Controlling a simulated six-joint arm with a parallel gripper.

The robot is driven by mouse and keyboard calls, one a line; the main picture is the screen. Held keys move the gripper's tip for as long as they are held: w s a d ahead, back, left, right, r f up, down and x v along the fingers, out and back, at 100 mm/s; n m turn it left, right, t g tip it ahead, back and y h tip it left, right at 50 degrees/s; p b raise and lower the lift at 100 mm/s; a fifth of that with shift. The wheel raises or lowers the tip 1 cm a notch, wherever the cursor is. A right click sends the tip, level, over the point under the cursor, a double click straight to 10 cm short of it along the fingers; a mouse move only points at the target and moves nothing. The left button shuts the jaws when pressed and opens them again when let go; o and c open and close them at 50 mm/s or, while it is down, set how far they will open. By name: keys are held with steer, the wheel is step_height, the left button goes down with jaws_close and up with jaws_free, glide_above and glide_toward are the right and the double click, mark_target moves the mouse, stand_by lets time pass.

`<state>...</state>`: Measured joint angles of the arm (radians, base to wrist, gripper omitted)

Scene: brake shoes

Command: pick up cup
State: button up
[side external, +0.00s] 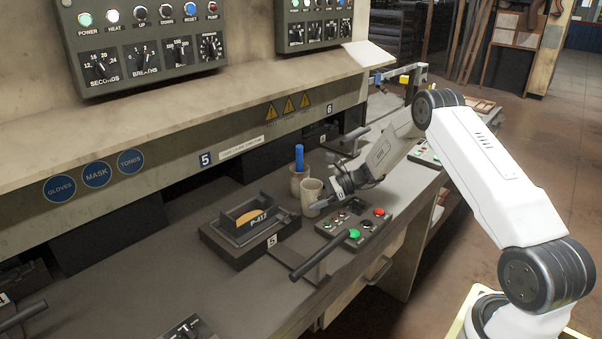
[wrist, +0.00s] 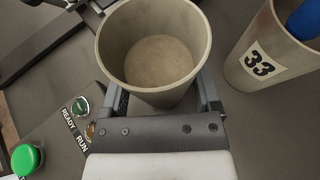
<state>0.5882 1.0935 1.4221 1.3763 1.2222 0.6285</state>
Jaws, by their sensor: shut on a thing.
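The cup (wrist: 160,75) is an empty, beige, open-topped vessel, seen from above in the wrist view. My gripper (wrist: 162,97) has one finger on each side of it and is shut on it. In the side external view the cup (side external: 311,192) stands upright at the tip of my gripper (side external: 330,196), on or just above the grey bench; I cannot tell which. My gripper reaches it from the right.
A second cup (wrist: 265,50), marked 33 and holding a blue-handled thing (side external: 299,158), stands close beside. A control box (side external: 355,222) with green and red buttons lies in front. A black fixture (side external: 250,227) with a brake shoe sits to the left.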

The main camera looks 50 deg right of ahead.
steer(key=shift+r, duration=1.3)
steer(key=s+a+r, duration=0.3)
steer(key=s+r, duration=0.7)
steer(key=s, duration=0.3)
steer(key=shift+s, duration=0.15)
steer(key=shift+s+a, duration=0.15)
stand_by(0.4)
stand_by(0.7)
steer(key=w+a+r+m+t+h, duration=0.4)
steer(key=w+a+r+m+h, duration=0.1)
steer(key=w+r+m+h, duration=0.1)
steer(key=shift+a+r+m+t+h, duration=0.15)
steer(key=shift+a+m+t+h, duration=0.05)
steer(key=shift+m+t+h, duration=0.25)
stand_by(0.4)
